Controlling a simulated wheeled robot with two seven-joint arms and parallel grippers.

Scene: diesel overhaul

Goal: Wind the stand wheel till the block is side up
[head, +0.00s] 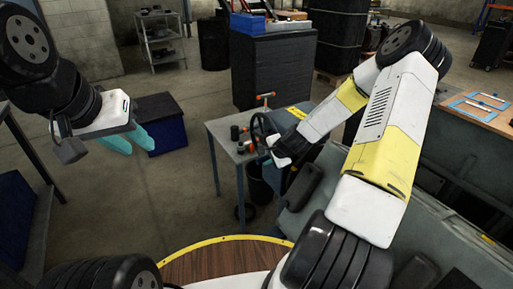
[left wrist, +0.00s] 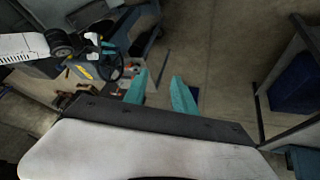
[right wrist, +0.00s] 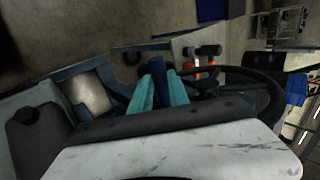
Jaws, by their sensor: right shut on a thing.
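The dark stand wheel (head: 257,128) is beside a small grey table, partly hidden by my right gripper (head: 272,155). In the right wrist view, its black rim (right wrist: 272,92) curves right of the fingers. My right gripper (right wrist: 158,88) is shut on a dark blue upright handle (right wrist: 158,66) at the wheel's left side. The wheel (left wrist: 112,68) also shows in the left wrist view. My left gripper (head: 134,142) is open and empty, in the air far left of the wheel; its teal fingers (left wrist: 160,88) are spread. I cannot make out the block or its tilt clearly.
The small grey table (head: 222,133) holds dark cylindrical parts and orange-handled items. A dark cabinet (head: 272,72) stands behind it. A blue bin (head: 160,122) is on the floor behind my left gripper. A wooden-topped bench (head: 480,110) is at right. The floor left of the table is clear.

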